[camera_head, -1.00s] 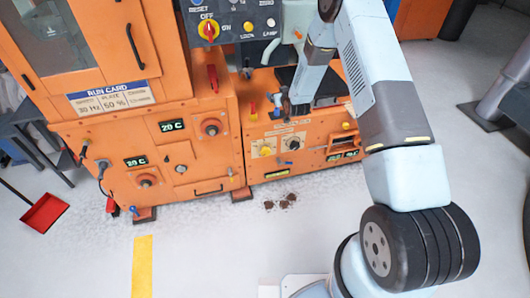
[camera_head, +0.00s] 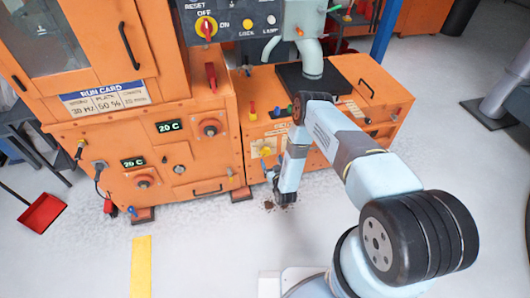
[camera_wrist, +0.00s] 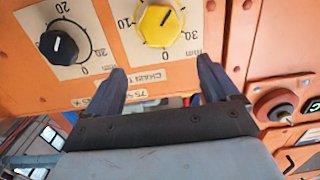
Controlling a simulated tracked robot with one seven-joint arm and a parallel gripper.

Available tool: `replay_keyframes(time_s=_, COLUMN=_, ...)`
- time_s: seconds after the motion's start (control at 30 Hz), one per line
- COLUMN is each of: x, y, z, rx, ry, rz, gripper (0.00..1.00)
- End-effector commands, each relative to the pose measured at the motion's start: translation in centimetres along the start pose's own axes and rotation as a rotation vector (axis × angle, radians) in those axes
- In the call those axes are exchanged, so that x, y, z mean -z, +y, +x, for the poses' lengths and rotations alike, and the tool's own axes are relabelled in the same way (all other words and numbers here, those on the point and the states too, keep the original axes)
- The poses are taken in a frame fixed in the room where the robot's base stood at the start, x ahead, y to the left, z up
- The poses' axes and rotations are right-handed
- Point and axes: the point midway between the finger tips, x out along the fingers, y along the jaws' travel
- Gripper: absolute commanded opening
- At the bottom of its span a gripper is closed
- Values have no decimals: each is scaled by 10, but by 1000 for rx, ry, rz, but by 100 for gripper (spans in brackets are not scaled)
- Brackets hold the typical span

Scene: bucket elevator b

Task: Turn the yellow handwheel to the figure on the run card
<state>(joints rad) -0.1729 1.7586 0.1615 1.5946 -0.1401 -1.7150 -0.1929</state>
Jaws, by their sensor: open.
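The yellow handwheel (camera_wrist: 159,25) shows in the wrist view as a round yellow knob with a dark pointer line, on a beige dial plate reading 0 and 10. In the head view the yellow handwheel (camera_head: 266,152) is on the low orange panel, partly hidden by my arm. The run card (camera_head: 105,97) hangs on the left cabinet; it seems to read 30 Hz and plate 50 %, its third figure too small to read. My gripper (camera_wrist: 163,82) is open and empty, its fingers apart and short of the handwheel. In the head view my gripper (camera_head: 285,198) hangs low before the panel.
A black knob (camera_wrist: 58,46) with its own dial sits beside the yellow one in the wrist view. The floor has dark debris near my gripper. Floor at front is clear.

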Motion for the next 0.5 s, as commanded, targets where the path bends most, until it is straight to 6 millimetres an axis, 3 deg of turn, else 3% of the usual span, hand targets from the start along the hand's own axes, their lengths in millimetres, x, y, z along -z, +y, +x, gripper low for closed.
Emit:
replay_keyframes(time_s=0.1, x=-25, y=-5, z=-26, rx=-9, ry=22, rz=4, gripper=88)
replay_keyframes(time_s=0.23, x=-37, y=-9, z=-42, rx=-13, ry=38, rz=6, gripper=88)
replay_keyframes(time_s=0.37, x=-40, y=-11, z=-43, rx=-14, ry=48, rz=6, gripper=88)
replay_keyframes(time_s=0.5, x=-39, y=-13, z=-30, rx=-11, ry=48, rz=6, gripper=88)
